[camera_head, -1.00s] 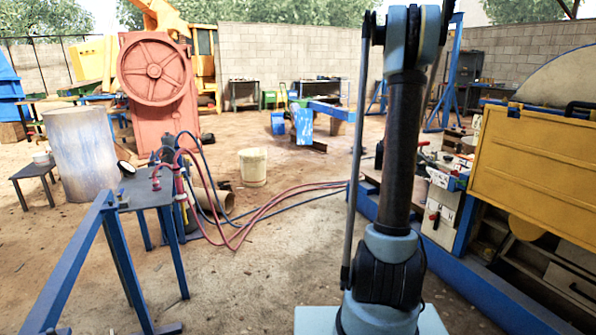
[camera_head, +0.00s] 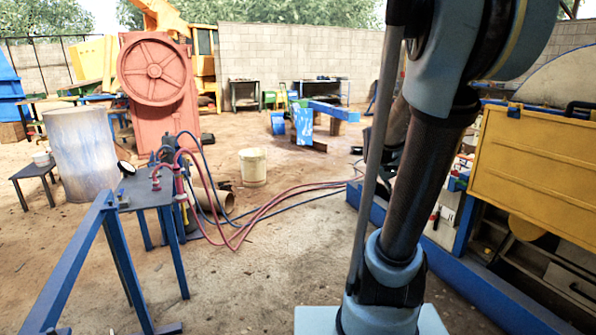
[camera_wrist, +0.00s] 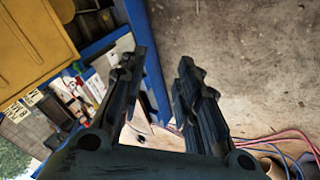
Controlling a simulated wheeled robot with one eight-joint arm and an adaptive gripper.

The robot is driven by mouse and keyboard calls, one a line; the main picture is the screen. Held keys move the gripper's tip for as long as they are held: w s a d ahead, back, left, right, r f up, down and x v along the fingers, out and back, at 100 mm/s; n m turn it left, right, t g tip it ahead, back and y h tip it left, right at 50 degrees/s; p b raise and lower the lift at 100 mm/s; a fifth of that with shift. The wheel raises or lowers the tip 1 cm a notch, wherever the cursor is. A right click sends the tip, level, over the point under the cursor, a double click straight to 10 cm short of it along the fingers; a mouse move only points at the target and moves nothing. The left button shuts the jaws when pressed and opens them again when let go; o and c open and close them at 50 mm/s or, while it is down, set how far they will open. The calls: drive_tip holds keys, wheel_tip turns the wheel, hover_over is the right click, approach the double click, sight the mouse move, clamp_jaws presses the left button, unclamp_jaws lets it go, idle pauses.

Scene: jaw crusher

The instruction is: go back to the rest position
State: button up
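My gripper (camera_wrist: 162,60) shows in the wrist view with its two dark fingers spread apart, so it is open. Nothing is held between the fingers. Behind them are bare concrete-like ground and the edge of a blue frame. In the head view my arm stands at the right of centre, with its upper links leaning to the right and partly out of the top of the picture. My gripper itself cannot be made out in the head view.
A yellow panel (camera_head: 540,165) on a blue-framed machine stands close at right. A blue-legged table (camera_head: 150,195) with red and blue hoses (camera_head: 270,205) is at left. A white bucket (camera_head: 253,167) and a red crusher wheel (camera_head: 155,68) stand farther back. The ground in front is clear.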

drive_tip(key=s+a+f+y, duration=0.2)
drive_tip(key=s+a+f, duration=0.2)
drive_tip(key=s+a, duration=0.3)
drive_tip(key=s+a+f+g+y, duration=0.1)
drive_tip(key=s+a+f+y, duration=0.2)
drive_tip(key=s+a, duration=0.5)
drive_tip(key=s+f, duration=0.1)
drive_tip(key=s, duration=0.3)
drive_tip(key=shift+s+g+y, duration=0.2)
drive_tip(key=shift+g+y, duration=0.1)
drive_tip(key=shift+a, duration=0.1)
